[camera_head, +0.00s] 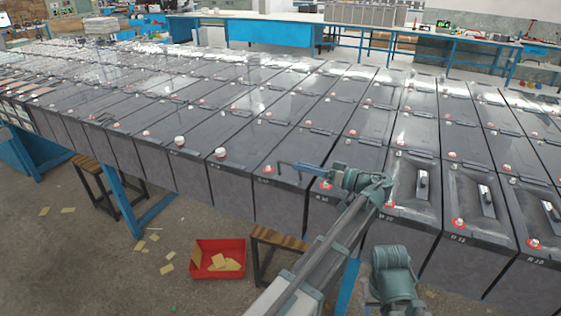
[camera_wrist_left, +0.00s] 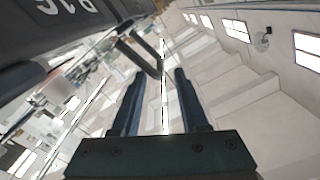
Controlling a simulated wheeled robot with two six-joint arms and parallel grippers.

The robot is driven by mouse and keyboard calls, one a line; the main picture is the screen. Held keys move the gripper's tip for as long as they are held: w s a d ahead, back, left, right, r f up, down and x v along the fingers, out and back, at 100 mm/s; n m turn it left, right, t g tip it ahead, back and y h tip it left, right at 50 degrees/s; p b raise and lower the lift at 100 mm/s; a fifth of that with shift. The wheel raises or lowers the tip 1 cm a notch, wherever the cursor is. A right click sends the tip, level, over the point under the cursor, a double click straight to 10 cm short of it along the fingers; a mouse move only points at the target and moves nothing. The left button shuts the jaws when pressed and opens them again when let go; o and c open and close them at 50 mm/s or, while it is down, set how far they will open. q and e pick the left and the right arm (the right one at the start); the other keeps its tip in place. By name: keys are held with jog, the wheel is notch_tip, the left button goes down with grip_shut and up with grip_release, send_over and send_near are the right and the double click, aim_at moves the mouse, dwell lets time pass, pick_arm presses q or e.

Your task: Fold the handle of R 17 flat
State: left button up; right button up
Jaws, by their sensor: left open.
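R 17 (camera_head: 318,215) is a dark grey battery in the front row, left of centre-right, partly hidden by my left arm; its label is too small to read surely. A battery face with an upside-down label (camera_wrist_left: 65,5) fills that view's top left. My right gripper is not in view.
Neighbouring batteries to the right carry metal handles (camera_head: 423,185) on their tops. Red and white terminal caps line the front row. A red bin (camera_head: 218,272) with yellowish pieces and a wooden-topped stool (camera_head: 280,238) stand on the floor in front.

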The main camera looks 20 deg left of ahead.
aim_at(279, 161)
pick_arm(q)
jog(key=a, duration=0.8)
jog(key=shift+w, duration=0.15)
grip_shut()
